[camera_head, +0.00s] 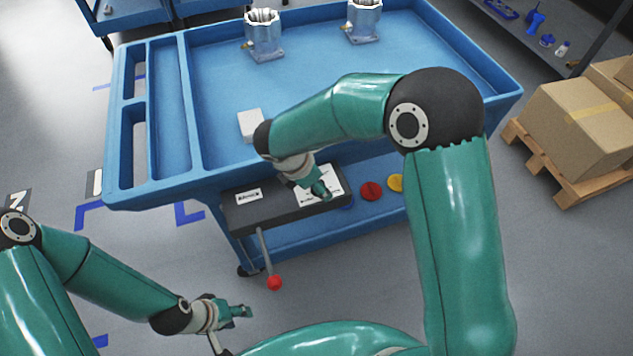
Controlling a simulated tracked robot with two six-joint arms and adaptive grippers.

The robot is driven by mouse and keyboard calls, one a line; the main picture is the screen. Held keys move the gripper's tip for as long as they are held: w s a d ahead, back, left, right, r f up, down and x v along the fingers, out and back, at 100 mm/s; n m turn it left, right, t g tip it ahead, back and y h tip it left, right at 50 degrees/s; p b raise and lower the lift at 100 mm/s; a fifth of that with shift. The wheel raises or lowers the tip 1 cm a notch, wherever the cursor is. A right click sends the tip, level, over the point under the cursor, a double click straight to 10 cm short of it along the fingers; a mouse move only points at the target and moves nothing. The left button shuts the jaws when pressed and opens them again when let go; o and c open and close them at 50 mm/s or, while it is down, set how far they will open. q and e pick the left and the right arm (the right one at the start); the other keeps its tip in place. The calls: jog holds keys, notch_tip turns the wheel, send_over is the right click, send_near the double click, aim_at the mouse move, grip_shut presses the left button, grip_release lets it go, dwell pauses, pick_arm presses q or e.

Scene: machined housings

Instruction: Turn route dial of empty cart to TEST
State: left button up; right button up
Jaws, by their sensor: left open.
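A blue cart (155,200) stands in front of me with two metal housings (264,38) on its top tray. On its front is a dark panel (285,212) with a white label (249,196) and a larger white plate (335,180). My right gripper (321,190) is over this plate and hides part of it. No dial can be made out, and I cannot tell whether this gripper touches anything or how its fingers stand. My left gripper (242,312) is open and empty at the lower left, away from the cart.
A lever with a red knob (274,283) hangs below the panel. Red (371,191) and yellow (397,183) discs sit right of it. A white block (251,124) lies on the tray. Boxes (575,130) on a pallet (560,185) stand right.

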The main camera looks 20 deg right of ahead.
jog(key=shift+r, duration=0.1)
jog(key=v, duration=1.1)
jog(key=shift+a+r, duration=0.25)
jog(key=shift+r, duration=0.05)
jog(key=shift+s, duration=0.15)
